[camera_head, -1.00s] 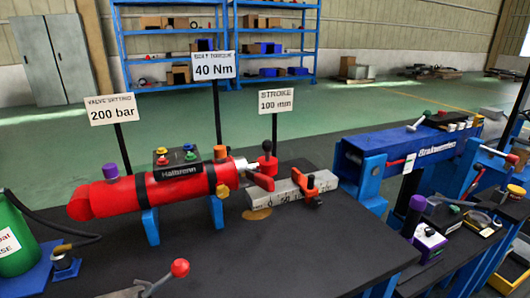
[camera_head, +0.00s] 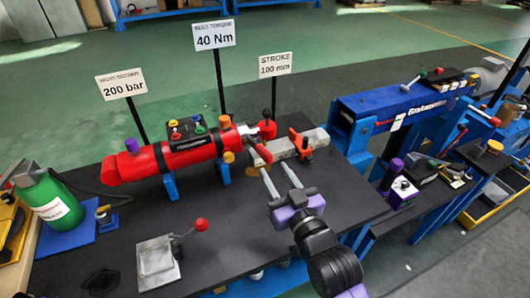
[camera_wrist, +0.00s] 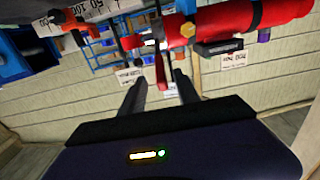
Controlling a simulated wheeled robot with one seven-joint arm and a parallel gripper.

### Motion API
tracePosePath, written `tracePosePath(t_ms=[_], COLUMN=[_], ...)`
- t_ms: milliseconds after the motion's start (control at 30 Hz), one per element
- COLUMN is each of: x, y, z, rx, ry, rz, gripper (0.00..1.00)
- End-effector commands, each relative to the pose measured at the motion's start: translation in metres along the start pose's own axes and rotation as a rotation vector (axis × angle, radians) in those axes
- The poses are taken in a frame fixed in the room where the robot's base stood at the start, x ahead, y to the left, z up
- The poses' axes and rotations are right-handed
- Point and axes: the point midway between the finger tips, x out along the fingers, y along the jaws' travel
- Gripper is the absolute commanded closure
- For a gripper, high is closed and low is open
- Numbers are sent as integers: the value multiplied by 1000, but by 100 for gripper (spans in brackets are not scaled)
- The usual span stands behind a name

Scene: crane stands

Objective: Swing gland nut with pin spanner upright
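The red cylinder "Hallbronn" (camera_head: 160,160) lies on two blue supports on the black bench. At its right, rod end is the gland area (camera_head: 243,132), with a red spanner-like lever (camera_head: 266,126) standing up beside it. I cannot make out the spanner's pins or its seat on the nut. My gripper (camera_head: 276,168) is in front of and below this end, fingers apart and pointing towards it. In the wrist view the picture is upside down; the cylinder (camera_wrist: 215,30) crosses the top right. A thin red bar (camera_wrist: 163,65) shows between the open fingers (camera_wrist: 160,88); contact cannot be told.
Three signs on posts stand behind, including the "40 Nm" sign (camera_head: 214,34). A red-knobbed lever (camera_head: 200,225) on a grey plate is front left.

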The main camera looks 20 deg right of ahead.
Motion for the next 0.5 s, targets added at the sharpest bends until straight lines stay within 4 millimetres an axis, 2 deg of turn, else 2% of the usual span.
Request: tracePosePath(t_ms=[300, 500], x=[47, 65], y=[0, 0], z=[-2, -1], rx=[0, 0], ry=[2, 1], rz=[0, 0], gripper=[62, 62])
